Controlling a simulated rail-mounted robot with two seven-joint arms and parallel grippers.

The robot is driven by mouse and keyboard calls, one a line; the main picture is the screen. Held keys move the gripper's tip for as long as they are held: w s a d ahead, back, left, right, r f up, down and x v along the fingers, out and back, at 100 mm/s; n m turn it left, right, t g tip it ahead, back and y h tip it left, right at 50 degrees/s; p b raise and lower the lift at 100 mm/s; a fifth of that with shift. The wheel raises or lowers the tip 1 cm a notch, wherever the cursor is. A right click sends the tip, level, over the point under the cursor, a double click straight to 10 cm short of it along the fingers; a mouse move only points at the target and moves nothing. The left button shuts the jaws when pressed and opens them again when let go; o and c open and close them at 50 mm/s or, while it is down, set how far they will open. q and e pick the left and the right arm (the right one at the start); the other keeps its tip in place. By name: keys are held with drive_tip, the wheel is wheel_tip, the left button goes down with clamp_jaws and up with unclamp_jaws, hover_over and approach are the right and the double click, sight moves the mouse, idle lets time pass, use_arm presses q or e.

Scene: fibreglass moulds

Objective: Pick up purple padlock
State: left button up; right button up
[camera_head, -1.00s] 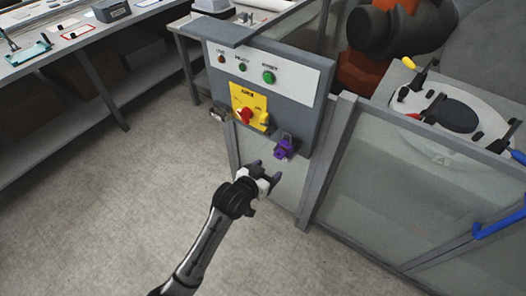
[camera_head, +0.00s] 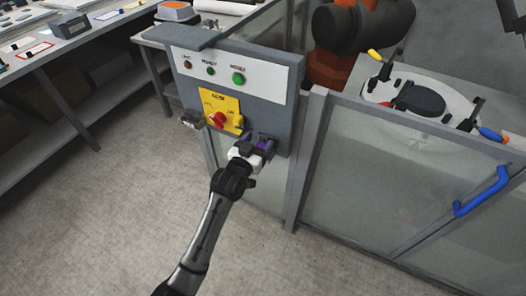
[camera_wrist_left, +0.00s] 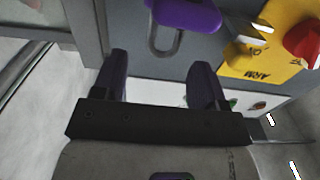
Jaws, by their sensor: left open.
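The purple padlock (camera_wrist_left: 187,15) shows at the top of the left wrist view, cut by the frame edge, with its grey shackle against the grey panel. In the head view it is at the panel's lower edge, largely hidden by my left gripper. My left gripper (camera_head: 257,147) is open and empty, close in front of the padlock. In the wrist view its two dark purple fingers (camera_wrist_left: 160,72) point up toward the padlock. The shackle lies in line with the gap between them, and the padlock body is beyond the fingertips. My right gripper is not in view.
The grey control panel (camera_head: 272,107) carries buttons, a yellow plate (camera_head: 232,103) with a red knob (camera_head: 217,119), and a grey padlock (camera_head: 190,122) at left. A clear fence (camera_head: 365,165) with a blue handle (camera_head: 482,190) runs right. A workbench (camera_head: 90,45) stands left. Open floor lies in front.

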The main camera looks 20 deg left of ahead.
sight(262, 136)
use_arm(q)
drive_tip(key=w+b, duration=0.1)
drive_tip(key=w, duration=0.1)
drive_tip(key=w+b, duration=0.1)
drive_tip(key=w, duration=0.1)
drive_tip(key=shift+w+d+f, duration=0.1)
drive_tip(key=shift+w+d, duration=0.1)
drive_tip(key=shift+w, duration=0.2)
drive_tip(key=shift+w+b, duration=0.35)
drive_tip(key=shift+w, duration=0.05)
clamp_jaws()
